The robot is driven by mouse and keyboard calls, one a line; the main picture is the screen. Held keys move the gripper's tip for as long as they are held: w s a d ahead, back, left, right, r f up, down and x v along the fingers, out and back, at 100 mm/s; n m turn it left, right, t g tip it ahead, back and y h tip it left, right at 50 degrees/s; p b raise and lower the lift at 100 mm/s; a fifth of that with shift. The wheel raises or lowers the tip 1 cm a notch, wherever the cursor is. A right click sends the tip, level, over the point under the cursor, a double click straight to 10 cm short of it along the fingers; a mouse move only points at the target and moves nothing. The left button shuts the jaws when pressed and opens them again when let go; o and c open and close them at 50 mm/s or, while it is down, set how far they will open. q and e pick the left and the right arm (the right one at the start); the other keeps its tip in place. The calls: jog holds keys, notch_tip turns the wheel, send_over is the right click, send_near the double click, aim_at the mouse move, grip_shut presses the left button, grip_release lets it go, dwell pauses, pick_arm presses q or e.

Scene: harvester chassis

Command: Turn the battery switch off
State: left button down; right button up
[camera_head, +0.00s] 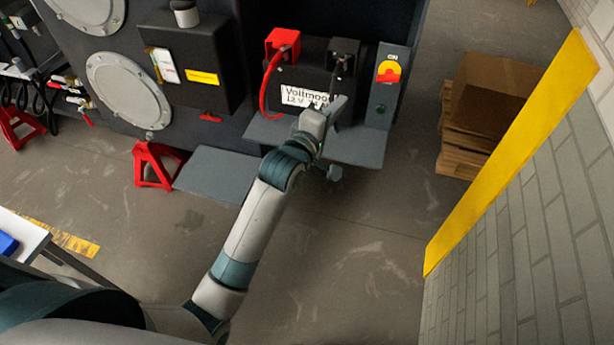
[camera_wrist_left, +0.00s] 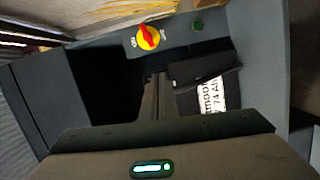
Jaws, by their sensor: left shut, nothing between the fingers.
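The battery switch (camera_head: 388,72) is a red knob on a yellow disc, on a grey upright panel (camera_head: 381,110) right of the battery. The battery (camera_head: 300,70) is black with a white label. My right gripper is not in view.
A red terminal cover with a red cable (camera_head: 270,85) sits on the battery's left. A green button (camera_head: 381,109) is below the switch. A cardboard box (camera_head: 490,88) on a pallet and a yellow-edged wall (camera_head: 510,150) stand to the right. The floor between is clear.

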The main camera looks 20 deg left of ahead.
pick_arm(q)
jog(key=s+a+f+m+g+y, duration=0.1)
jog(key=s+a+f+m+g, duration=0.1)
jog(key=s+f, duration=0.4)
jog(key=s+a+f+m+g, duration=0.2)
jog(key=s+f+m, duration=0.1)
jog(key=s+f, duration=0.3)
jog(key=shift+f+m+y, duration=0.3)
jog(key=shift+f+y, duration=0.1)
jog(key=shift+f, duration=0.25)
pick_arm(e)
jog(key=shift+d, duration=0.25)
